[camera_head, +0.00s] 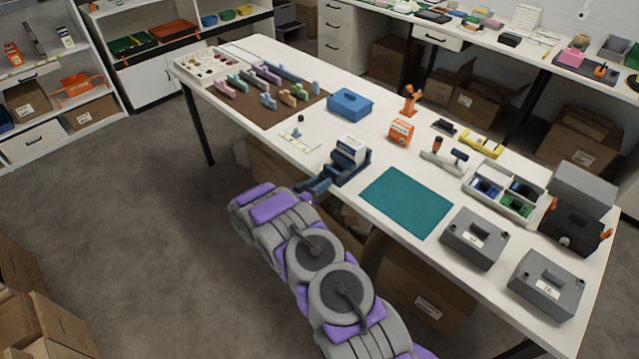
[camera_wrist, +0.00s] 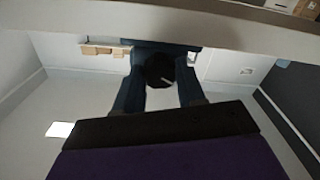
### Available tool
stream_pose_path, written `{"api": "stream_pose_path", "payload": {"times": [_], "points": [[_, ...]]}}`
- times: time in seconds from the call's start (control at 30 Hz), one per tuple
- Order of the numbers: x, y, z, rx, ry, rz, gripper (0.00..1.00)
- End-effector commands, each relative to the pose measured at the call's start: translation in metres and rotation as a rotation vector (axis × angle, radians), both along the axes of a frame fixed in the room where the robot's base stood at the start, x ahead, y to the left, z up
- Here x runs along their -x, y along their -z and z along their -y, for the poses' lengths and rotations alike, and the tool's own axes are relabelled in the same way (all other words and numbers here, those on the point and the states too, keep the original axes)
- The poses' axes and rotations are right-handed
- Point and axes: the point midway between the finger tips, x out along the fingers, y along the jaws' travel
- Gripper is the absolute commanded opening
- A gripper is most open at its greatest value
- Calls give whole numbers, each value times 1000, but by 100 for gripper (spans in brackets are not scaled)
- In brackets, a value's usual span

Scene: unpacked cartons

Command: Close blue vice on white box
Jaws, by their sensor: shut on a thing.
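The dark blue vice (camera_head: 345,170) stands at the near edge of the white table. The white box (camera_head: 352,147) sits upright in its top, between its jaws; I cannot tell whether the jaws touch it. My gripper (camera_head: 325,184) reaches the near side of the vice from the front left. In the wrist view, the two dark blue fingers of my gripper (camera_wrist: 160,88) are on either side of a round black knob (camera_wrist: 160,70) at the vice's front and are shut on it. The fingers hide part of the vice there.
A teal mat (camera_head: 406,202) lies just right of the vice. A blue case (camera_head: 350,103) and an orange box (camera_head: 401,132) stand behind. Two grey boxes, one of them here (camera_head: 474,238), stand at the right. The white table (camera_head: 340,210) has its front edge under my gripper.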

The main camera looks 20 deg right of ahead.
Motion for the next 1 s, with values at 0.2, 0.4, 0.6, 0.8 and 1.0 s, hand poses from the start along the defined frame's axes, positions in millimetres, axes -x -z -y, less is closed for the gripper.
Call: {"api": "stream_pose_path", "payload": {"times": [0.2, 0.4, 0.6, 0.8, 1.0], "points": [[-1, 0, -1, -1, -3, 2, 9], [-1, 0, -1, -13, -4, 35, 9], [-1, -2, -2, -50, -5, 134, 9], [-1, -3, -2, -110, -5, 296, 9], [-2, -2, -2, -176, -7, 476, 9]]}}
